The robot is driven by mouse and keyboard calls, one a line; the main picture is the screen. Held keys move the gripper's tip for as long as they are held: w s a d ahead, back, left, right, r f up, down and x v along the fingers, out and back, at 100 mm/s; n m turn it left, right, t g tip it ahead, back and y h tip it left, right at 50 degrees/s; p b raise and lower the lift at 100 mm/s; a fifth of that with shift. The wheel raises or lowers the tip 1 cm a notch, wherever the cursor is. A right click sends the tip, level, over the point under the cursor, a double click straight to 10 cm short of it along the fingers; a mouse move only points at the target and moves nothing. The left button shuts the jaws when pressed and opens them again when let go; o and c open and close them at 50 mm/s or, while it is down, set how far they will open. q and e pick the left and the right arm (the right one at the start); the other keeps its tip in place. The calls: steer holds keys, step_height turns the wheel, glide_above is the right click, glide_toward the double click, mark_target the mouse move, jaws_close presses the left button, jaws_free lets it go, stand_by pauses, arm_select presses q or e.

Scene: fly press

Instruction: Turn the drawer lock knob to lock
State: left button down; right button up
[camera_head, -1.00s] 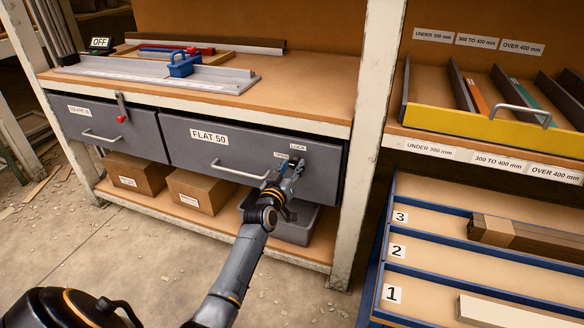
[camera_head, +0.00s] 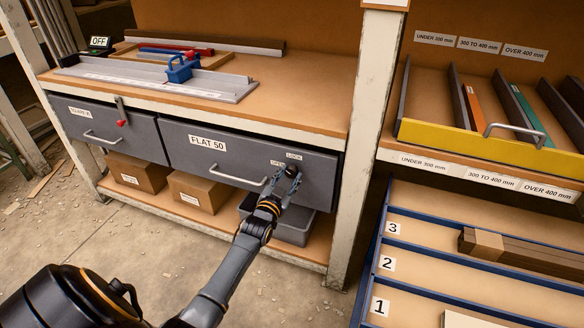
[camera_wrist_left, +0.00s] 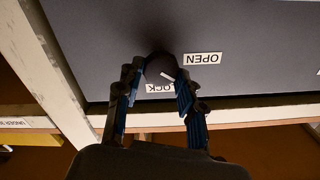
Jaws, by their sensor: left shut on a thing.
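The grey drawer marked FLAT 50 (camera_head: 208,143) is closed under the bench top. Its round black lock knob (camera_head: 291,171) is at the drawer's right end, near the small OPEN and LOCK labels. In the left wrist view the knob (camera_wrist_left: 160,68) sits between my fingertips, with a white pointer line on it. The OPEN label (camera_wrist_left: 202,59) is clear to its right; the LOCK label (camera_wrist_left: 159,88) is partly covered by the knob. My left gripper (camera_head: 286,181) is shut on the knob, a blue-padded finger at each side. My right gripper is not in view.
A bar handle (camera_head: 237,180) is on the drawer left of the knob. A white post (camera_head: 352,185) stands close on the right. A grey bin (camera_head: 292,228) and cardboard boxes (camera_head: 200,191) sit on the shelf below.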

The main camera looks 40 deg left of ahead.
arm_select(q)
steer(key=m+p, duration=0.1)
steer(key=m, duration=0.2)
steer(key=shift+d+m, duration=0.1)
steer(key=shift+m, duration=1)
steer(key=shift+f+m, duration=0.1)
steer(key=shift+m, duration=2.8)
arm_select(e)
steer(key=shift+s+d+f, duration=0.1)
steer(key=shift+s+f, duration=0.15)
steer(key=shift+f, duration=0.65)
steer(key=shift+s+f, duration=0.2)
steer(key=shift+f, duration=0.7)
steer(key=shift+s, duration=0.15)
